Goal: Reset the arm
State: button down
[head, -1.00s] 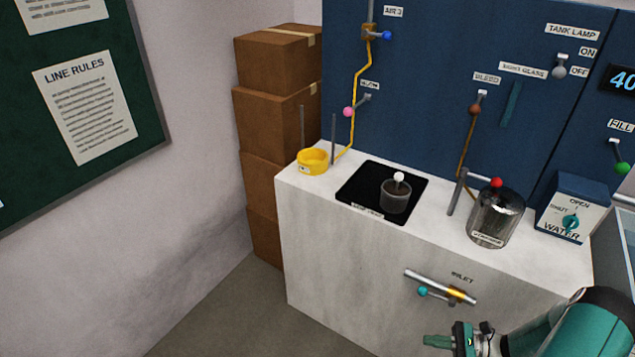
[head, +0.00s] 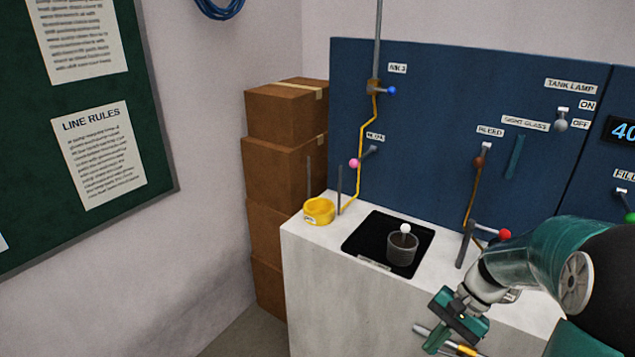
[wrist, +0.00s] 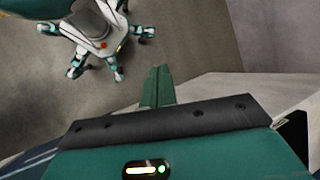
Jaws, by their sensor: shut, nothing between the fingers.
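My gripper (head: 437,342) is green and shows at the lower right of the head view, in front of the white counter (head: 325,275). Its fingers are shut with nothing between them. In the wrist view the closed fingers (wrist: 158,87) point away over the grey floor, with my own body and legs at the upper left. My arm hides the right part of the counter, including most of the glass jar and the water box.
A yellow ring (head: 319,211) and a small dark cup (head: 402,250) on a black pad (head: 362,236) stand on the counter. A blue panel (head: 430,120) with levers rises behind. Stacked boxes (head: 285,165) stand left.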

jog(key=s+a+r+n+t+h, duration=0.3)
jog(key=s+a+r+n, duration=0.1)
jog(key=r, duration=0.4)
jog(key=s+a+r+n+t+h, duration=0.2)
jog(key=s+a+r+n+t, duration=0.2)
jog(key=s+r, duration=0.3)
jog(key=shift+s+r+t+h, duration=0.3)
jog(key=shift+r+h, duration=0.1)
jog(key=shift+r, duration=0.25)
